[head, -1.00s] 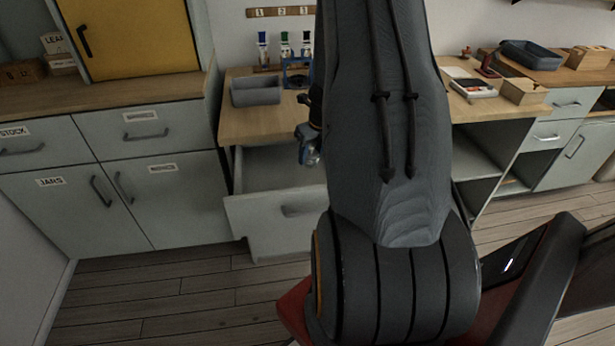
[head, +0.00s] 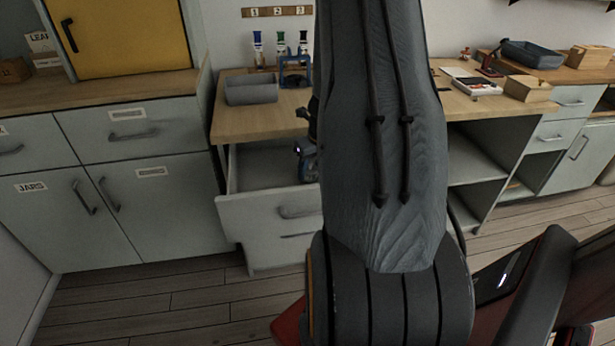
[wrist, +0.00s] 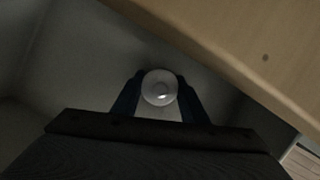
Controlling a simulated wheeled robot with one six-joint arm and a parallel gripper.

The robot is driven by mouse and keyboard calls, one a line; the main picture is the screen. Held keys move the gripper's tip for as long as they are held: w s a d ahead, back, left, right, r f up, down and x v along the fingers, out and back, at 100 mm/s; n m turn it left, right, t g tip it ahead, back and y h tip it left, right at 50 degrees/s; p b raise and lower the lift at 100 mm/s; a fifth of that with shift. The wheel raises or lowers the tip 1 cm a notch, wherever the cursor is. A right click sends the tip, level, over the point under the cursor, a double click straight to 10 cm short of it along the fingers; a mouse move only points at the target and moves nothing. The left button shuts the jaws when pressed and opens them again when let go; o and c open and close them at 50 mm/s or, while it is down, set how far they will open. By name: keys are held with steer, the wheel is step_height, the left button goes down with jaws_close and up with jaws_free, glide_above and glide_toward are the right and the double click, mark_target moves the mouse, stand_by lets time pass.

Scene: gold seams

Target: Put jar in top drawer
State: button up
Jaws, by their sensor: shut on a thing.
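The jar (wrist: 160,88) shows in the wrist view as a pale round shape seen from above. My gripper (wrist: 160,98) is shut on it, with one dark blue finger on each side. In the head view my gripper (head: 306,160) is over the open top drawer (head: 262,208) under the wooden desk; my arm hides much of it and the jar cannot be made out there. The drawer interior lies below the jar in the wrist view. I cannot tell whether the jar touches the drawer floor.
The desk top (head: 240,122) overhangs the drawer's back, its edge close to my gripper in the wrist view (wrist: 235,50). Closed cabinets (head: 160,205) are at left. Floor in front is clear.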

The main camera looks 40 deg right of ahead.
steer(key=shift+f, duration=0.2)
steer(key=o, duration=0.8)
steer(key=shift+f, duration=0.15)
steer(key=o, duration=0.4)
